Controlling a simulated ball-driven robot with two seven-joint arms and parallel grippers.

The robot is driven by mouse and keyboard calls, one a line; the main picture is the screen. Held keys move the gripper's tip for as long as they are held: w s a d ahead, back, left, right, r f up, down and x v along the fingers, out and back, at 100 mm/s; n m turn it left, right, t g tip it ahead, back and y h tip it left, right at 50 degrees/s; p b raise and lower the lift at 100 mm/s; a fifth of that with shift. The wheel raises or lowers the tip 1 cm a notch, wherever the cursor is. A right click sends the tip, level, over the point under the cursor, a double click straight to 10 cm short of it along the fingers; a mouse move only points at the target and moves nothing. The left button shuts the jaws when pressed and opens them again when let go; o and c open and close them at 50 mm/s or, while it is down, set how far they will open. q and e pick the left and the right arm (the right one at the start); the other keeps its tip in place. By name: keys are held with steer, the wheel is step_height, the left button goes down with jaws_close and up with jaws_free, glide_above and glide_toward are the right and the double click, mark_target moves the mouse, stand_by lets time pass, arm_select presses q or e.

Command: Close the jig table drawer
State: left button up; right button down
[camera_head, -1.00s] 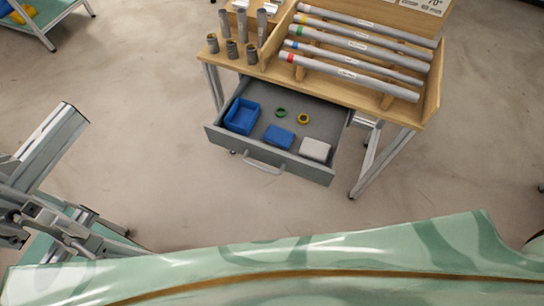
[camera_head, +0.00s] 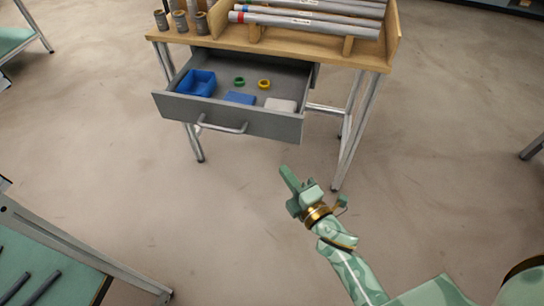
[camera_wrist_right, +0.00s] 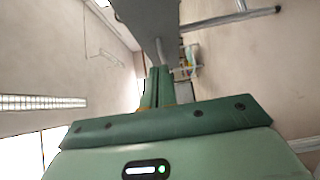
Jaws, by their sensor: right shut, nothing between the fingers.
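The grey jig table drawer (camera_head: 270,123) is pulled well out under the wooden tabletop in the head view. Its metal bar handle (camera_head: 222,127) is on the front panel. Inside lie a blue bin (camera_head: 196,83), a blue block (camera_head: 240,98), a white block (camera_head: 281,105), a green ring (camera_head: 239,81) and a yellow ring (camera_head: 264,84). My right gripper (camera_head: 287,177) is shut and empty, in front of and below the drawer's right part, apart from it in the picture. Its closed fingers (camera_wrist_right: 157,88) show in the right wrist view. My left gripper is not in view.
The jig table (camera_head: 350,59) carries grey tubes (camera_head: 305,24) on a rack and several short upright pipe pieces (camera_head: 180,20). Another green-topped table (camera_head: 50,285) is at lower left. The floor between is clear.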

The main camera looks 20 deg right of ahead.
steer(key=w+b, duration=0.1)
steer(key=w, duration=1.1)
steer(key=shift+w+a+b, duration=0.1)
steer(key=shift+b, duration=0.2)
steer(key=shift+w+d, duration=0.25)
steer(key=shift+w, duration=0.15)
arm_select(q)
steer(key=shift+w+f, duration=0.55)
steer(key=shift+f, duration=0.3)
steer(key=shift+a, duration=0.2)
arm_select(e)
steer(key=shift+w+d, duration=0.1)
